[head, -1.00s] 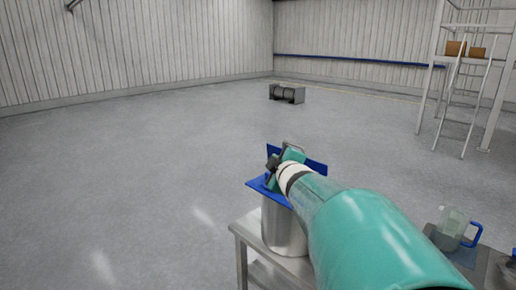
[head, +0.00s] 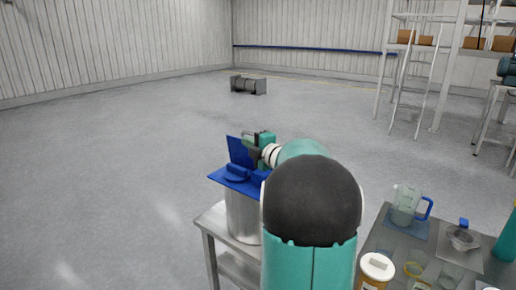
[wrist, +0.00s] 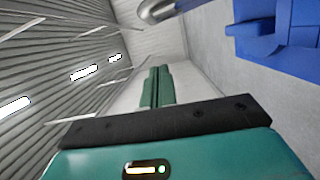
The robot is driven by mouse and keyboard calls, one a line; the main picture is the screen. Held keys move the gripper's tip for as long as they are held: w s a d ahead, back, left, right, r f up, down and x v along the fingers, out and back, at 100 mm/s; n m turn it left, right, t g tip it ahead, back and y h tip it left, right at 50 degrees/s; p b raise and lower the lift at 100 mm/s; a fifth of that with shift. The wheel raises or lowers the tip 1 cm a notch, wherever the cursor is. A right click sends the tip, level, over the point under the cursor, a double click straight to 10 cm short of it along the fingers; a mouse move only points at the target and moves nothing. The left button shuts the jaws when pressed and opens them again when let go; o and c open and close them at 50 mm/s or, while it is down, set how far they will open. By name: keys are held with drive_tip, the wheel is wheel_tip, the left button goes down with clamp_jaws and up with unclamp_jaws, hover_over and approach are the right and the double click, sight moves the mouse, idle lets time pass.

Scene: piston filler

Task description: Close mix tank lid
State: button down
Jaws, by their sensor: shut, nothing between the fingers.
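The mix tank (head: 242,216) is a steel cylinder on a low steel table, topped by a flat blue cover plate (head: 224,181). A blue lid panel (head: 238,150) stands roughly upright at the back of the plate, so the lid looks open. A raised blue piece (head: 237,173) sits on the plate in front of it. My gripper (head: 249,142) is at the right of the panel, above the plate; whether it touches the panel cannot be told. Its green fingers (wrist: 157,87) are together and empty in the wrist view, with blue parts (wrist: 272,32) at upper right.
The tank's steel table (head: 207,225) is at lower centre. A second table at right holds a jug (head: 405,201), a white-lidded jar (head: 376,268) and small items. My arm hides the tank's right side. Open floor lies left and behind.

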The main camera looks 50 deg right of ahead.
drive_tip(key=d, duration=0.1)
drive_tip(key=w+d, duration=0.2)
drive_tip(key=d, duration=0.1)
drive_tip(key=shift+d, duration=0.1)
idle(0.4)
